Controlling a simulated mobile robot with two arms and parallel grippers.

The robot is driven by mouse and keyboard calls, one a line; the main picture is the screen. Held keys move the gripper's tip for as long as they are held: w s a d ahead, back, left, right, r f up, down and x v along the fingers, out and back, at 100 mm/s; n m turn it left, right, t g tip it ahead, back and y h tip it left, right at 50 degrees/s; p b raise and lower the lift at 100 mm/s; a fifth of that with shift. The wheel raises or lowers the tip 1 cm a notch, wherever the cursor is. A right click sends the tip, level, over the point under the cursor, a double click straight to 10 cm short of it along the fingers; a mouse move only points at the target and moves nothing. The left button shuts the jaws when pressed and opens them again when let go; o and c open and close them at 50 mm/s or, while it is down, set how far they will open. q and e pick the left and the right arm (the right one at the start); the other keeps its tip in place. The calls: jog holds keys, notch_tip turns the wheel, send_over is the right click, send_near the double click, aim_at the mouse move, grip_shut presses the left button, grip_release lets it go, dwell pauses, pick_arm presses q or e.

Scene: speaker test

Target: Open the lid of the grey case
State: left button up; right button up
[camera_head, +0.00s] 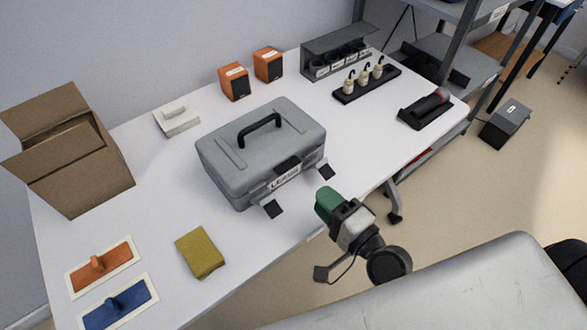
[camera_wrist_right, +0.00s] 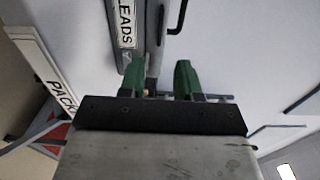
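The grey case (camera_head: 225,165) stands on the white table with its lid down and a black handle (camera_head: 260,128) on top. A white label (camera_head: 285,179) is on its front. Two black latch flaps, one at the left (camera_head: 273,209) and one at the right (camera_head: 326,171), stick out from the front. My right gripper (camera_head: 325,202) has green fingers and is just in front of the case's right front corner. In the right wrist view the fingers (camera_wrist_right: 161,78) are apart beside the case's label (camera_wrist_right: 127,24); whether they touch the case is unclear. My left gripper is out of view.
An open cardboard box (camera_head: 75,165) is at the left. Orange speakers (camera_head: 233,82), a white block (camera_head: 177,121), a black rack (camera_head: 366,84) and a black holder (camera_head: 425,108) stand behind and right.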

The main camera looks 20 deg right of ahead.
jog(key=p+x, duration=0.1)
jog(key=x, duration=0.9)
jog(key=shift+a+p, duration=0.1)
jog(key=shift+p, duration=0.25)
jog(key=shift+s, duration=0.1)
grip_shut()
